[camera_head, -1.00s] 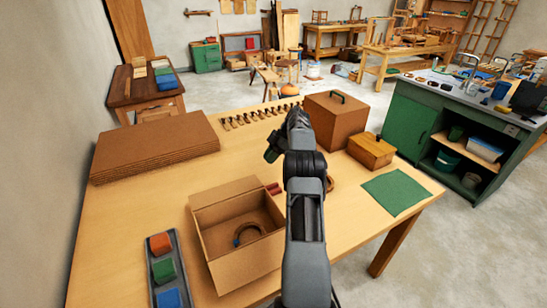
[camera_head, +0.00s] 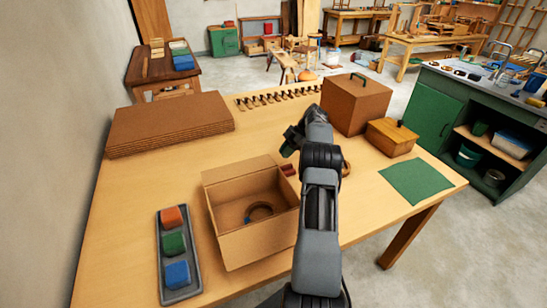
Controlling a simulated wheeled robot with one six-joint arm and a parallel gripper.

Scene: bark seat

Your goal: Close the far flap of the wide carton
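The wide carton (camera_head: 258,246) stands on the wooden table, open at the top. Its far flap (camera_head: 240,172) stands up along the back edge, tilted away from the opening. Inside the carton lies a brown ring with a small blue part (camera_head: 260,211). My gripper (camera_head: 289,141) is beyond the carton, to the right of the far flap and apart from it. It is small and dark, partly hidden by my own wrist, so its fingers cannot be made out. My arm hides part of the carton's right side.
A grey tray (camera_head: 163,228) with red, green and blue blocks lies left of the carton. Stacked brown sheets (camera_head: 170,123) lie at the back left. A brown box (camera_head: 357,103), a small wooden box (camera_head: 392,138) and a green mat (camera_head: 416,181) are at right.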

